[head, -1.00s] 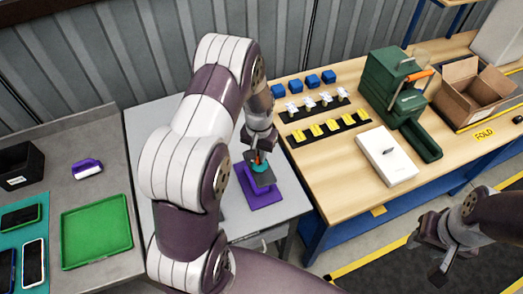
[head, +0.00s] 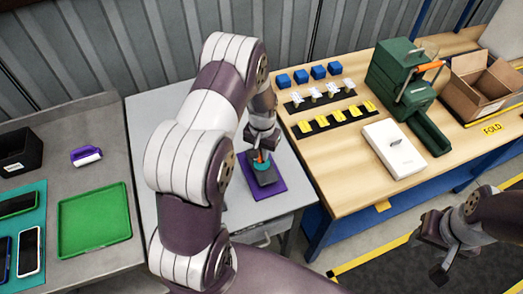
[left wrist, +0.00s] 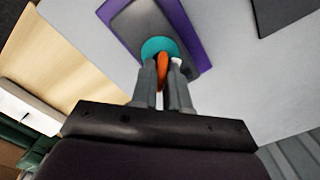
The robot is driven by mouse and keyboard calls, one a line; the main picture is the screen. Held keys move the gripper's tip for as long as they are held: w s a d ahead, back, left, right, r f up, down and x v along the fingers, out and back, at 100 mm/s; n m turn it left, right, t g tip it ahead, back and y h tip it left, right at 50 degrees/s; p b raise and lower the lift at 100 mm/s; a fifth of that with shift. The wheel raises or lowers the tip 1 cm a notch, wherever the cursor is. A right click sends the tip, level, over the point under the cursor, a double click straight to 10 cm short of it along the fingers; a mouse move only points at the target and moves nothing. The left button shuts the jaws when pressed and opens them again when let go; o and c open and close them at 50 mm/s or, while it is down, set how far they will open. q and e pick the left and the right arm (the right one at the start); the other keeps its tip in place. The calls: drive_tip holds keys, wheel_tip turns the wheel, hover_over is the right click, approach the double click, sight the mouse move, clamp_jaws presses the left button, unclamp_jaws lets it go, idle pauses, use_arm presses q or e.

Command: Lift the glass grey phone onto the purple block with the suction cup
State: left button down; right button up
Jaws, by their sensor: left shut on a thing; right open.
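My left gripper (head: 261,150) is shut on the suction cup (head: 261,163), a teal disc with an orange part. The suction cup also shows in the left wrist view (left wrist: 153,46), between and beyond the fingertips. The cup is against the top of the grey phone (head: 266,178). The phone lies over the purple block (head: 272,191), whose rim shows around it; it appears to rest on it, though the contact is hard to see. In the left wrist view the phone (left wrist: 136,20) lies inside the purple outline (left wrist: 192,25). My right gripper (head: 437,250) is open and empty at lower right.
The block stands on a grey table (head: 290,212). At left are a green tray (head: 95,220), several phones on a teal mat (head: 38,200) and a purple-white item (head: 86,156). The wooden bench (head: 350,180) at right holds a white box (head: 394,150) and green machine (head: 398,80).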

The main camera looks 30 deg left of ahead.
use_arm(q)
drive_tip(key=shift+s+a, duration=0.1)
drive_tip(key=shift+s, duration=0.05)
drive_tip(key=shift+f, duration=0.15)
idle(0.5)
drive_tip(key=c, duration=1.1)
unclamp_jaws()
drive_tip(key=shift+o, duration=0.2)
